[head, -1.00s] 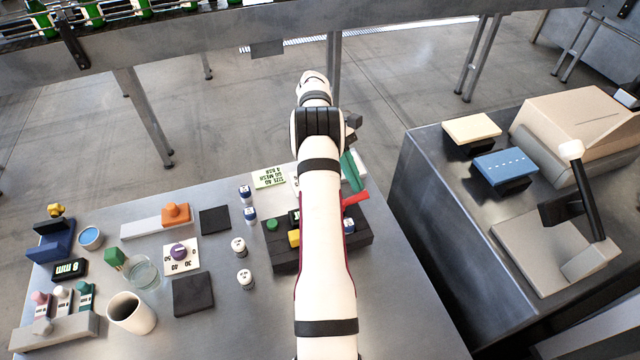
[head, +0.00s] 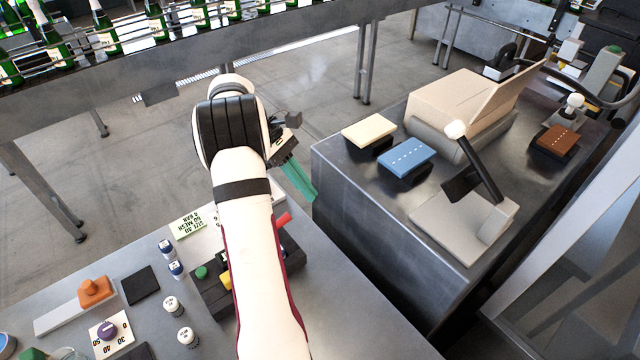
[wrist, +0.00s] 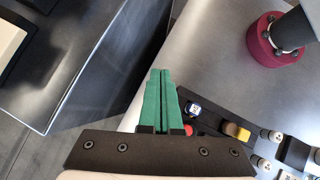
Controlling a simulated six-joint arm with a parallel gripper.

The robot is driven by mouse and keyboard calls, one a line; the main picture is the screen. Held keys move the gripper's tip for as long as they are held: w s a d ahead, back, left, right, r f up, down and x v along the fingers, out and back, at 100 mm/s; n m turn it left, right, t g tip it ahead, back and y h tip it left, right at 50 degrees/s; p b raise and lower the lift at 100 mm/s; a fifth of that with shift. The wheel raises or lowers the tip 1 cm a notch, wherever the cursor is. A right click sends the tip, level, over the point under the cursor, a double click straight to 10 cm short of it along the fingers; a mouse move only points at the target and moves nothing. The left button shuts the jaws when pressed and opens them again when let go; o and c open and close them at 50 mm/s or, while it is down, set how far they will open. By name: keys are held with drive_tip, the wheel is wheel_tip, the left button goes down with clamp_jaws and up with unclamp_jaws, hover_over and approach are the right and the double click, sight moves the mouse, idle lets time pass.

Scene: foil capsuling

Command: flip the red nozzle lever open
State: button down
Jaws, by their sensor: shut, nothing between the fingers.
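The red lever (head: 283,219) juts from the right side of the dark block (head: 212,302), just right of my arm, which hides part of both. In the wrist view only a small red piece (wrist: 188,130) shows, beside the base of my fingers. My gripper (head: 311,195) has green fingers, pressed together and empty. In the head view its tips appear up and right of the lever, with a visible gap. In the wrist view the fingertips (wrist: 161,73) appear over the table's edge, beside the dark gap.
A steel cabinet to the right carries a cream pad (head: 369,130), a blue pad (head: 406,155) and a lever device (head: 470,225). A bottle conveyor crosses behind.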

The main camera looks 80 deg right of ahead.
drive_tip(key=shift+s+a+r, duration=0.2)
drive_tip(key=shift+s+r, duration=0.3)
drive_tip(key=shift+s, duration=0.3)
drive_tip(key=shift+s+a+r, duration=0.15)
drive_tip(key=shift+s+r, duration=0.3)
drive_tip(key=shift+s, duration=0.3)
drive_tip(key=w+a+r+t+h, duration=0.2)
drive_tip(key=w+a+r, duration=0.2)
drive_tip(key=w+a, duration=0.75)
drive_tip(key=w+a+r+t+h, duration=0.1)
drive_tip(key=w+a, duration=0.2)
drive_tip(key=a, duration=0.5)
drive_tip(key=w+a+r+t, duration=0.1)
drive_tip(key=w+a, duration=0.1)
drive_tip(key=a, duration=0.5)
drive_tip(key=s+a+f+t+y, duration=0.1)
drive_tip(key=s+a, duration=0.2)
drive_tip(key=a, duration=0.5)
drive_tip(key=s+a+f+m+t, duration=0.1)
drive_tip(key=s+a+f+t, duration=0.1)
drive_tip(key=a, duration=0.6)
drive_tip(key=shift+s+a+f+y, duration=0.25)
drive_tip(key=shift+s+a+y, duration=0.1)
drive_tip(key=shift+s+y, duration=0.05)
